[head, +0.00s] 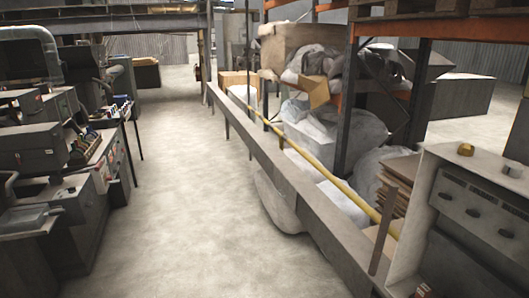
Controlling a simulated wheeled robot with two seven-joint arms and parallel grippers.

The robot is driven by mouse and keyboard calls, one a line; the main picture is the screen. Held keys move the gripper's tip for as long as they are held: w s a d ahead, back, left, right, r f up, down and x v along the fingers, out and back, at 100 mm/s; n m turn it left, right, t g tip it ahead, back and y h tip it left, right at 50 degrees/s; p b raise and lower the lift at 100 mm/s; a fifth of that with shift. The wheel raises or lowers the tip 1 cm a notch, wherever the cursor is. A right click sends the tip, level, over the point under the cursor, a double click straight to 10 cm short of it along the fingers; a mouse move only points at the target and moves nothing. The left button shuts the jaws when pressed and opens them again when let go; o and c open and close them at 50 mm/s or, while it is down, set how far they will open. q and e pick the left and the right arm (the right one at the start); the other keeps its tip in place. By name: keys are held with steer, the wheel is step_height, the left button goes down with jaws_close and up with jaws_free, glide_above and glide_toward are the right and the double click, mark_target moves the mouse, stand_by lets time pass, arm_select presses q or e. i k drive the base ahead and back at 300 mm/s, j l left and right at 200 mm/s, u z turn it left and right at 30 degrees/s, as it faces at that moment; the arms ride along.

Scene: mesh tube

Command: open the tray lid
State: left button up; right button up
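No tray lid can be picked out for certain in the head view. A shallow grey tray-like part (27,218) sits on the front of the machine at the lower left. A thin dark upright piece stands at its left end, and I cannot tell whether it is a lid. Neither of my grippers is in view.
Grey machines (62,150) line the left side. A long grey rail (272,178) with a yellow bar (330,172) runs along the right, before shelves of wrapped goods. A pale control cabinet (480,215) stands at the lower right. The concrete floor (190,150) between is clear.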

mark_target(285, 190)
steer(key=i+j, duration=0.3)
steer(key=i, duration=0.15)
steer(key=i+j, duration=0.25)
steer(key=i, duration=0.25)
steer(key=i+j, duration=0.3)
steer(key=i, duration=0.15)
